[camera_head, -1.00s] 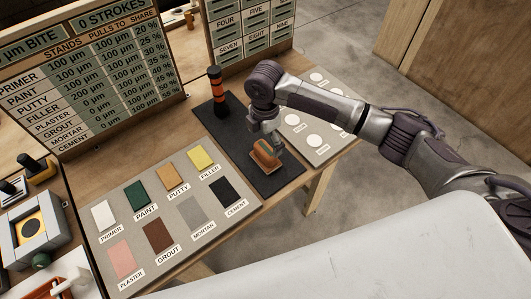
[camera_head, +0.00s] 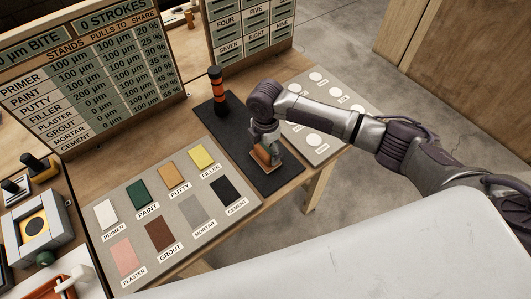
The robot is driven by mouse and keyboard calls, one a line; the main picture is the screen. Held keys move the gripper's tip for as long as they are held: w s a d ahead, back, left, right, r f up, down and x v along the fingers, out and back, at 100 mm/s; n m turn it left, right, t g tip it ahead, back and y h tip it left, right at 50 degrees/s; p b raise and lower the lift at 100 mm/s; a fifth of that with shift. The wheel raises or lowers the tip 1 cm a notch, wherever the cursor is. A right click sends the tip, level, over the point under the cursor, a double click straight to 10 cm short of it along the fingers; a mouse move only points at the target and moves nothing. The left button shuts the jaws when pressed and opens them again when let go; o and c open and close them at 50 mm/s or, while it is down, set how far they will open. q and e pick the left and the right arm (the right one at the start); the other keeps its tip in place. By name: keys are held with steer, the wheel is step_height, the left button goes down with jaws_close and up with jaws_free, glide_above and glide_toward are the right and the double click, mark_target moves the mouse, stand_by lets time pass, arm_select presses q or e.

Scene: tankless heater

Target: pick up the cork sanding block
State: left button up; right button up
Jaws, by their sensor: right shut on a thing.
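The cork sanding block (camera_head: 264,161) is a small orange-brown block on the dark mat (camera_head: 277,182), near the mat's front part. My right gripper (camera_head: 266,150) comes down over it from above and is shut on it. The gripper hides the upper part of the block. I cannot tell whether the block touches the mat or is just clear of it. My left gripper is not in view.
A black and orange upright tool (camera_head: 216,90) stands at the mat's back end. A grey board of labelled colour samples (camera_head: 182,238) lies left of the mat. A board with white discs (camera_head: 326,148) lies right. Two sign boards (camera_head: 95,85) stand behind.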

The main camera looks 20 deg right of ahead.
steer(key=shift+r, duration=0.1)
steer(key=shift+r, duration=0.55)
steer(key=r, duration=0.1)
steer(key=r+b, duration=0.1)
steer(key=r, duration=0.1)
steer(key=shift+s+d, duration=0.1)
steer(key=shift+s, duration=0.1)
steer(key=s+d+r, duration=0.1)
steer(key=s+r, duration=0.2)
steer(key=s, duration=0.2)
steer(key=s+d+r+b, duration=0.1)
steer(key=s+r, duration=0.2)
steer(key=s, duration=0.3)
steer(key=shift+d+r, duration=0.25)
steer(key=shift+r, duration=0.1)
